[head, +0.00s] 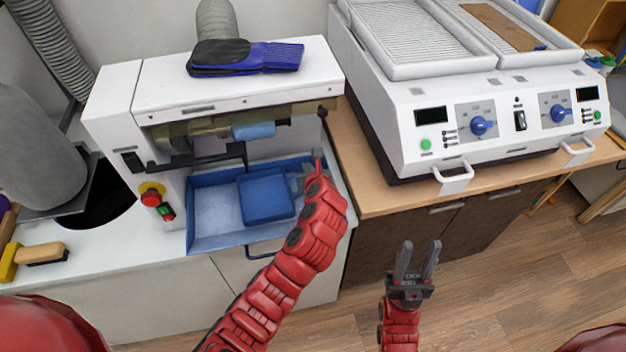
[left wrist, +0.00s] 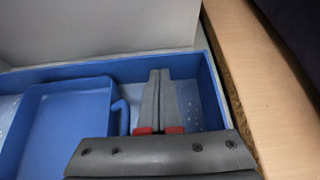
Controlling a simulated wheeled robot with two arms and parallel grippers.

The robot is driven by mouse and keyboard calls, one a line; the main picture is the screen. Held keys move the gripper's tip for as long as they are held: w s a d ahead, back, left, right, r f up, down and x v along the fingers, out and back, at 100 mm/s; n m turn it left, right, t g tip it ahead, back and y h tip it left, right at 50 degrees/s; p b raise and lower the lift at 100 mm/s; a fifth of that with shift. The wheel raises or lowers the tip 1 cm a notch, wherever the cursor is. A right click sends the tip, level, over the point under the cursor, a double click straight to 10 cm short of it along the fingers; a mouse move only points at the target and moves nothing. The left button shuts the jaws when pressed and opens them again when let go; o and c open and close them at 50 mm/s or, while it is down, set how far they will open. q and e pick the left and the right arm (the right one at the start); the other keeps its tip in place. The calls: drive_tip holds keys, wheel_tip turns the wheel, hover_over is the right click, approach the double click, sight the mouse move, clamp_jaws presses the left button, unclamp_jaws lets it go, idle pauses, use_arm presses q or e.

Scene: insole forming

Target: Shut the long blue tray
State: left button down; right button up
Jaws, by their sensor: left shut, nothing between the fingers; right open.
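The long blue tray (head: 212,210) is pulled out from under the white grinding machine, its front handle (head: 262,252) facing me. A smaller blue bin (head: 266,196) sits inside it; the bin also shows in the left wrist view (left wrist: 65,120). My left gripper (head: 317,160) is shut and empty at the tray's right end. In the left wrist view its fingers (left wrist: 159,75) lie over the tray's inside, near the tray's right wall (left wrist: 212,80); I cannot tell whether they touch it. My right gripper (head: 417,250) is open and empty, away to the right above the floor.
A white two-bay heater unit (head: 480,125) sits on the wooden counter to the right. A wooden-backed brush (head: 40,253) lies at the left. The floor in front is clear.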

use_arm(q)
drive_tip(key=w, duration=0.2)
drive_tip(key=w+a, duration=0.1)
drive_tip(key=w+p, duration=0.1)
drive_tip(key=w, duration=0.1)
drive_tip(key=shift+w+a, duration=0.3)
drive_tip(key=shift+w+a+f, duration=0.1)
drive_tip(key=shift+w+a, duration=0.05)
drive_tip(key=shift+w, duration=0.1)
drive_tip(key=shift+w+r, duration=0.1)
drive_tip(key=shift+r, duration=0.2)
